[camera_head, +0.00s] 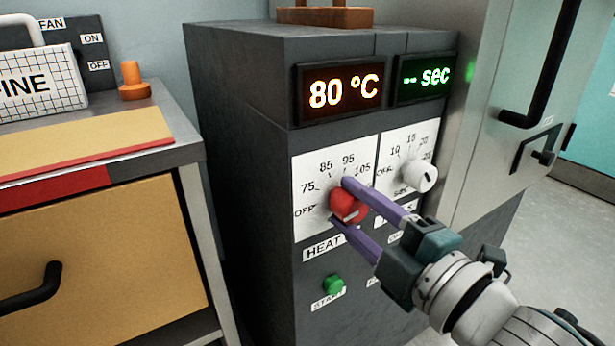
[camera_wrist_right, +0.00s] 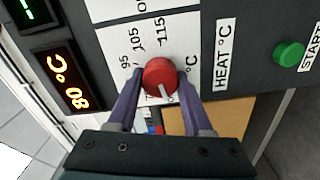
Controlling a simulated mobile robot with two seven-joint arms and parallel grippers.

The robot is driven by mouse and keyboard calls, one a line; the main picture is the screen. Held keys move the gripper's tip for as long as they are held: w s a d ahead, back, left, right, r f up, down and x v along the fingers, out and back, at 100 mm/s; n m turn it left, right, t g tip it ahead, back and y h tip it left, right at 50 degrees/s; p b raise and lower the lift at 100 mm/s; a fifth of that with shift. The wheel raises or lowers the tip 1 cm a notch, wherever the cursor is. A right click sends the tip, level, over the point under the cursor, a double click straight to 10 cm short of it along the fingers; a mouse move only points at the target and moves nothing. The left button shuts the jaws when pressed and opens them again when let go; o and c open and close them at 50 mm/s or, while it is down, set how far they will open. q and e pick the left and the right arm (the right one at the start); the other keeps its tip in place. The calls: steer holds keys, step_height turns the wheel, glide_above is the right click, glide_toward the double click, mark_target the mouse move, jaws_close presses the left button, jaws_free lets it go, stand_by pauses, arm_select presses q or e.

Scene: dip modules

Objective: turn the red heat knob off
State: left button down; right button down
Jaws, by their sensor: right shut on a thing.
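The red heat knob (camera_head: 349,204) sits on a white dial plate marked OFF, 75, 85, 95 and 105, above the HEAT label. The display above reads 80 °C (camera_head: 342,92). My right gripper (camera_head: 342,203) has its two purple fingers around the knob, one above and one below. In the right wrist view the fingers clasp the knob (camera_wrist_right: 160,76) from both sides. A white pointer mark shows at the knob's lower edge there; the exact setting it points to is hard to tell. My left gripper is not in view.
A white timer knob (camera_head: 421,176) sits just right, below the green sec display (camera_head: 425,78). A green start button (camera_head: 333,284) is below the dial. A metal cabinet with black handles stands right. A cabinet with a yellow drawer (camera_head: 130,270) stands left.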

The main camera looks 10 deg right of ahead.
steer(key=shift+c, duration=1.5)
jaws_free()
steer(key=p+v, duration=0.2)
steer(key=v, duration=0.8)
steer(key=shift+r, duration=0.1)
